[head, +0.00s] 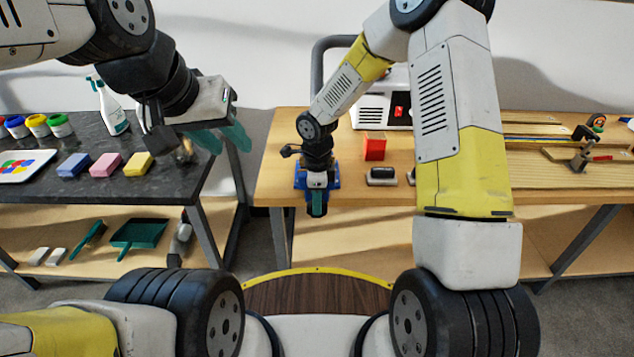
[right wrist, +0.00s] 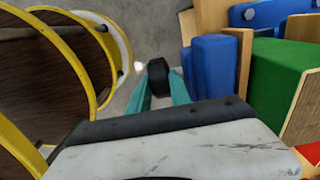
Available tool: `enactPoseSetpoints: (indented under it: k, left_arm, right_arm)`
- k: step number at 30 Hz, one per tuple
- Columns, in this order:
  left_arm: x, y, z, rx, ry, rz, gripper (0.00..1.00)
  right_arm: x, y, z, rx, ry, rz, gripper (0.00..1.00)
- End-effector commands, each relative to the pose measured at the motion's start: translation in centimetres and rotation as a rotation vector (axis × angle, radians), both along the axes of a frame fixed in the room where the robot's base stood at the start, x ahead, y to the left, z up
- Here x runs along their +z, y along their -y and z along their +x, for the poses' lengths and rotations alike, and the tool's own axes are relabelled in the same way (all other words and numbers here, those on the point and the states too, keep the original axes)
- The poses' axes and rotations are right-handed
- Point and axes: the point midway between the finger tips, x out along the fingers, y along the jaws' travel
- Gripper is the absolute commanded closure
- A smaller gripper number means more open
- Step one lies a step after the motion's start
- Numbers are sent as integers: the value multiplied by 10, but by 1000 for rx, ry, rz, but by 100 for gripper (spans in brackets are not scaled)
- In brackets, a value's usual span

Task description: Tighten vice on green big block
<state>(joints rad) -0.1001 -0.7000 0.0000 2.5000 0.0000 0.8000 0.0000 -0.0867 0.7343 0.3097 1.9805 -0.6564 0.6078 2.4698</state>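The blue vice (head: 301,182) is at the front edge of the wooden bench, partly hidden by my right arm in the head view. In the right wrist view its blue jaw (right wrist: 210,68) shows beside the green big block (right wrist: 272,80), with wooden faces next to them. My right gripper (right wrist: 159,82) points down in front of the vice. Its teal fingers are close together on both sides of a black knob (right wrist: 158,74), seemingly the vice handle, and look shut on it. The green block is hidden in the head view. My left gripper (head: 220,138) is open and empty near the dark table's right end.
Sponges (head: 105,165), paint jars and a spray bottle (head: 112,110) stand on the dark table. A gap separates the tables.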

Motion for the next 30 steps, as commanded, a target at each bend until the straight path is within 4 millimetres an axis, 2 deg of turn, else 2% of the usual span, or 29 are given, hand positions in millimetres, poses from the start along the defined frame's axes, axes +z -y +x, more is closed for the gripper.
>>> enactPoseSetpoints:
  k: [11,30]
  left_arm:
    - [0,0,0,0,0,0,64]
    - [0,0,0,0,0,0,64]
  right_arm:
    - [0,2,0,-3,0,46,100]
    - [-3,14,0,-9,-1,479,100]
